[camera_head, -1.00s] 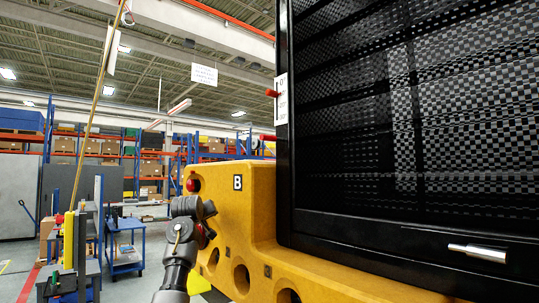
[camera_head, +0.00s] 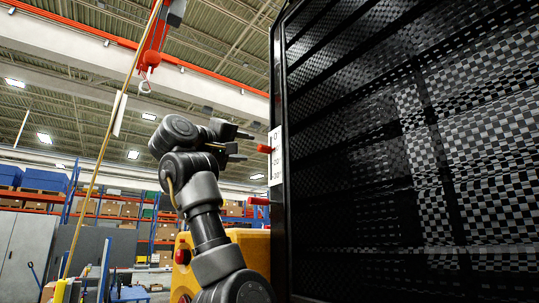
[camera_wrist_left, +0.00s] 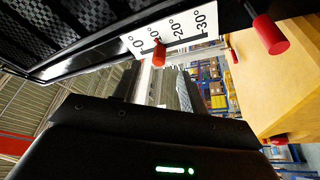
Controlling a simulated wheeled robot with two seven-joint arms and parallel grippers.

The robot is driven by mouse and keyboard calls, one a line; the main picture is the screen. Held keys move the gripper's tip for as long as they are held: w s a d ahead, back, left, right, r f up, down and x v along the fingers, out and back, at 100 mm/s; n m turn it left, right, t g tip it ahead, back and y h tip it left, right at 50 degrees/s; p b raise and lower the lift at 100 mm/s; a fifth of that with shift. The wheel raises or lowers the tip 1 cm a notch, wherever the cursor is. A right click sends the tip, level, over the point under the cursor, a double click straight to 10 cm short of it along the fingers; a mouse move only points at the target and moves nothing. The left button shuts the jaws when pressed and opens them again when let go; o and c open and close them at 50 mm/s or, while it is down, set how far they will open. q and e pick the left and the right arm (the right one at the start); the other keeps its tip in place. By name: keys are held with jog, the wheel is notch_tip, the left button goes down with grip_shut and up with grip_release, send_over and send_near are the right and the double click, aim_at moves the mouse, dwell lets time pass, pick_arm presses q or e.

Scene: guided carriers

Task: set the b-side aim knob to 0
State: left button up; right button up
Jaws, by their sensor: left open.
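The aim knob (camera_head: 264,149) is a small red knob on a white degree scale (camera_head: 275,170) at the left edge of the black panel. In the left wrist view the knob (camera_wrist_left: 159,56) is by the 10° mark of the scale (camera_wrist_left: 180,30), away from 0°. My left gripper (camera_head: 245,147) is open and empty, just left of the knob at about its height, fingers pointing at it. In the left wrist view its fingers (camera_wrist_left: 158,85) reach up toward the knob; I see no contact. My right gripper is not in view.
The large black checkered panel (camera_head: 400,130) fills the right side. A second red cylinder (camera_wrist_left: 270,34) and the yellow carrier body (camera_wrist_left: 270,85) are to the right in the wrist view. A red hoist hook (camera_head: 148,68) hangs overhead. Open air lies left of the panel.

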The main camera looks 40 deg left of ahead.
aim_at(259, 148)
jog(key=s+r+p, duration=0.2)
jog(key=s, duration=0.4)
pick_arm(q)
jog(key=shift+y, duration=0.4)
jog(key=w+r+p, duration=0.1)
jog(key=w+a+r+p, duration=0.1)
jog(key=w, duration=0.1)
jog(key=shift+w+a, duration=0.2)
jog(key=shift+w, duration=0.05)
jog(key=p+x, duration=0.1)
jog(key=x, duration=0.1)
jog(key=p+x, duration=0.1)
jog(key=x, duration=0.1)
jog(key=shift+w+d+f+p, duration=0.15)
jog(key=shift+w+p, duration=0.15)
jog(key=shift+p, duration=0.1)
jog(key=shift+w+d, duration=0.1)
jog(key=shift+w, duration=0.25)
grip_shut()
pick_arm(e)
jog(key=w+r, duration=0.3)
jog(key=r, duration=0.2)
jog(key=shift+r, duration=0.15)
